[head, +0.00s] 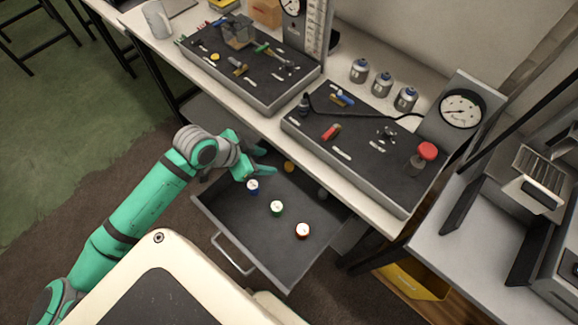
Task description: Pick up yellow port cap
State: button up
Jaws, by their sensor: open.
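A yellow cap (289,167) lies at the back of the open drawer (325,243), partly in the shade of the bench. My teal gripper (262,165) is over the back left of the drawer, just left of the yellow cap and apart from it. Its jaws are open and I see nothing between them. A small yellow round piece (215,57) also lies on the left tray on the bench; I cannot tell if it is a cap.
White-topped pieces with blue (252,187), green (277,208) and red (303,231) sides stand in the drawer. The bench edge (262,123) overhangs its back. The left tray (262,92) and right tray (350,163) hold tools. The drawer's front floor is clear.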

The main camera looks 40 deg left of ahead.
aim_at(287, 166)
jog(key=shift+m+g+h, duration=0.3)
jog(key=shift+h, duration=0.1)
jog(key=w+d+f, duration=0.1)
jog(key=w+f, duration=0.1)
jog(key=w+d+f, duration=0.1)
jog(key=w+f, duration=0.1)
jog(key=shift+d+f, duration=0.1)
jog(key=shift+d, duration=0.1)
jog(key=x, duration=0.4)
jog(key=shift+s+f, duration=0.1)
jog(key=shift+f, duration=0.1)
grip_shut()
